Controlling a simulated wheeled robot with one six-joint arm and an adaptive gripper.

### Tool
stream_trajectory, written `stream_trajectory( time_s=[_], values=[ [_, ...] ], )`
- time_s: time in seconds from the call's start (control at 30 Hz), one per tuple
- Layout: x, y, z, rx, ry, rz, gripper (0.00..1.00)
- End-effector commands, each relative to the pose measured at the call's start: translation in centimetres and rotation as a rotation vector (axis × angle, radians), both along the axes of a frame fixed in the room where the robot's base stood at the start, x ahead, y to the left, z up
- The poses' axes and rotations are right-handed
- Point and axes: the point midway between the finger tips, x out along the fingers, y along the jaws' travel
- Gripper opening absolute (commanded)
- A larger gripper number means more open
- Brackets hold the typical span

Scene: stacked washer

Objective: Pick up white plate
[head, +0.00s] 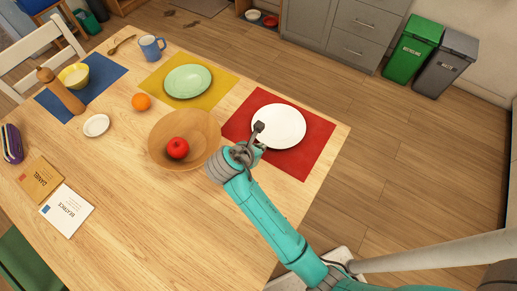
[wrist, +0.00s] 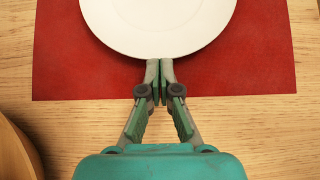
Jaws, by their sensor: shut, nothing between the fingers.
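The white plate (head: 283,127) lies flat on a red placemat (head: 307,162) near the table's right edge in the head view. In the wrist view the plate (wrist: 158,20) fills the top middle, with its near rim in front of the fingers and the red placemat (wrist: 70,60) around it. My gripper (head: 258,127) is at the plate's left rim in the head view. In the wrist view its fingertips (wrist: 159,65) are together and empty, overlapping the plate's near rim in the picture. I cannot tell whether they touch it.
A wooden bowl (head: 201,130) with a red apple (head: 177,148) stands just left of my gripper, and its edge (wrist: 12,155) shows in the wrist view. A green plate (head: 188,81) on a yellow placemat (head: 163,92) and an orange (head: 141,102) lie farther left. The table's front middle is clear.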

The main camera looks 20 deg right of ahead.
Motion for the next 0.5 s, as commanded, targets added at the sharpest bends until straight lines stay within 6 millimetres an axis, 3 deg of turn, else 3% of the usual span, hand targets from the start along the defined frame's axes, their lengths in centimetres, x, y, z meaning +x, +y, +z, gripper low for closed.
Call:
stream_trajectory(
  time_s=[0.27, 0.5],
  values=[
    [0.6, -0.9, 0.0, 0.0, -0.001, -0.002, 0.0],
    [3.3, -5.1, 0.0, 0.0, -0.001, -0.006, 0.0]
  ],
)
